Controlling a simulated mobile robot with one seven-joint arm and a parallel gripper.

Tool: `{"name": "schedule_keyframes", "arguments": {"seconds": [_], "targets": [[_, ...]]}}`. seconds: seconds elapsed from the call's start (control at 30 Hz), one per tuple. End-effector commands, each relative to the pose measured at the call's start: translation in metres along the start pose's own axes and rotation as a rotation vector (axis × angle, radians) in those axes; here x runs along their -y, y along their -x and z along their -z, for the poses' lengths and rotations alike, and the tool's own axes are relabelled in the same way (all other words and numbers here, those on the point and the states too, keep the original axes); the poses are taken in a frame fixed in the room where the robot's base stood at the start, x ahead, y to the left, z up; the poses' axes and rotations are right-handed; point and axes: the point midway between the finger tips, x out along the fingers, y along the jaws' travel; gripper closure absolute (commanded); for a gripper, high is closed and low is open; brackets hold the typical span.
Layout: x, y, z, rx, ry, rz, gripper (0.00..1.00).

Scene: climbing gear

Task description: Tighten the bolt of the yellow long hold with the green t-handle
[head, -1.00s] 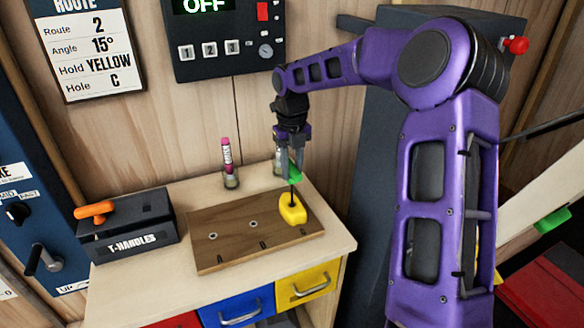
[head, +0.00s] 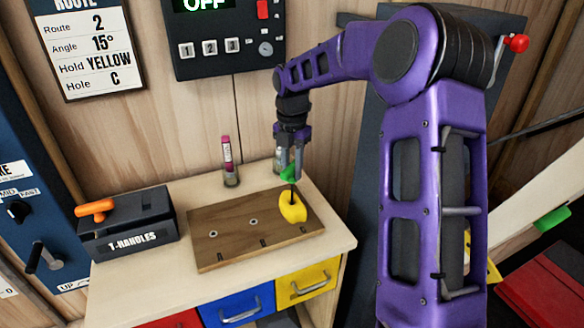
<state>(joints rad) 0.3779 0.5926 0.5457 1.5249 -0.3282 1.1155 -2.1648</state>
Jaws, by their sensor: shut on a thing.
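The yellow long hold (head: 292,208) sits at the right end of the wooden board (head: 225,240) on the workbench. My gripper (head: 289,168) is above it, shut on the green t-handle (head: 288,174). The dark shaft of the t-handle runs down to the top of the hold, where the bolt is. The bolt itself is hidden, and I cannot tell how far the shaft is seated in it.
A black T-HANDLES box (head: 128,228) with an orange t-handle (head: 96,209) stands at the bench's left. A pink-topped tube (head: 229,160) stands behind the board. The board's left part, with two bare holes, is clear. Coloured drawers are below.

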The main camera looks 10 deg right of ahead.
Motion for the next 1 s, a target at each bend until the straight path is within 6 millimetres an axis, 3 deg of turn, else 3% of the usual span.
{"name": "schedule_keyframes", "arguments": {"seconds": [0.17, 0.6, 1.0], "targets": [[0.001, 0.000, 0.000, -0.003, 0.004, 0.003, 1.00], [0.000, 0.028, 0.000, 0.000, 0.007, 0.001, 1.00], [0.000, 0.030, 0.000, -0.001, 0.077, 0.001, 1.00]]}}
